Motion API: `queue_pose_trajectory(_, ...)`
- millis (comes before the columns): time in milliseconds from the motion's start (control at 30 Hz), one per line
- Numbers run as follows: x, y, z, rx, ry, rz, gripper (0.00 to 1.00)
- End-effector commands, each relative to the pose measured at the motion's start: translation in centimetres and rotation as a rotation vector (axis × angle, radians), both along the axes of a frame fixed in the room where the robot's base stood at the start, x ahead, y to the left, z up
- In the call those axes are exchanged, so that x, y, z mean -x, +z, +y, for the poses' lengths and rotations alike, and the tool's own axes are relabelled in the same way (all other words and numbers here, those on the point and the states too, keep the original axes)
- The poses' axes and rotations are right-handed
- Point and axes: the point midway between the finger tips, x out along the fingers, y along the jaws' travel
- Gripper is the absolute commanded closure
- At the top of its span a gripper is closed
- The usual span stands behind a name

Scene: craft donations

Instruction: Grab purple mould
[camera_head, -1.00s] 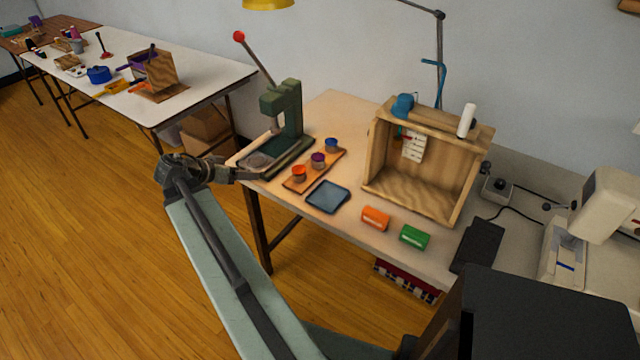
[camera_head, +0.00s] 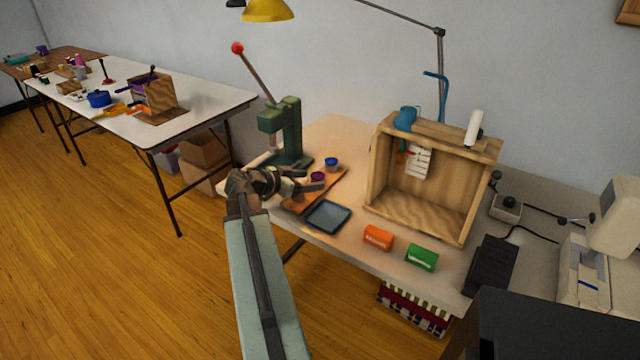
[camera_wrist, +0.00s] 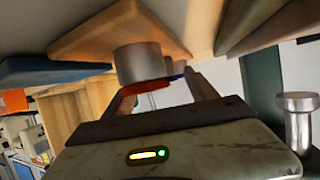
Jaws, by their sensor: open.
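The purple mould (camera_head: 318,176) is a small round cup with a purple top. It stands on a wooden board (camera_head: 330,187) between the blue mould (camera_head: 331,162) and the place where the orange-red mould stood, which my gripper now covers. My gripper (camera_head: 308,187) is open at the board's near left end, close to the purple mould. In the wrist view, which is upside down, the grey metal side and orange-red top of a mould (camera_wrist: 140,62) show just ahead of my fingers (camera_wrist: 165,95). A sliver of blue or purple shows behind it; the purple mould is mostly hidden there.
A green lever press (camera_head: 285,130) stands behind and left of the board. A dark blue-grey tray (camera_head: 328,215) lies in front. An open wooden box (camera_head: 430,205), an orange block (camera_head: 378,238) and a green block (camera_head: 421,257) stand to the right.

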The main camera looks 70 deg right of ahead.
Motion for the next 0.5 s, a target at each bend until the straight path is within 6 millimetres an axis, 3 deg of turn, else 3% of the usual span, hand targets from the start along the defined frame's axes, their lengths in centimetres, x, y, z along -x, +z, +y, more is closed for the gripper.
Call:
queue_pose_trajectory(133,1.2,-1.3,-2.1,0.0,-0.002,0.0,0.33)
queue_pose_trajectory(333,1.3,-1.1,-2.2,-0.001,-0.001,0.001,0.33)
queue_pose_trajectory(367,1.3,-1.1,-2.2,0.0,-0.001,0.0,0.36)
queue_pose_trajectory(500,1.3,-1.1,-2.2,0.0,-0.001,0.0,0.75)
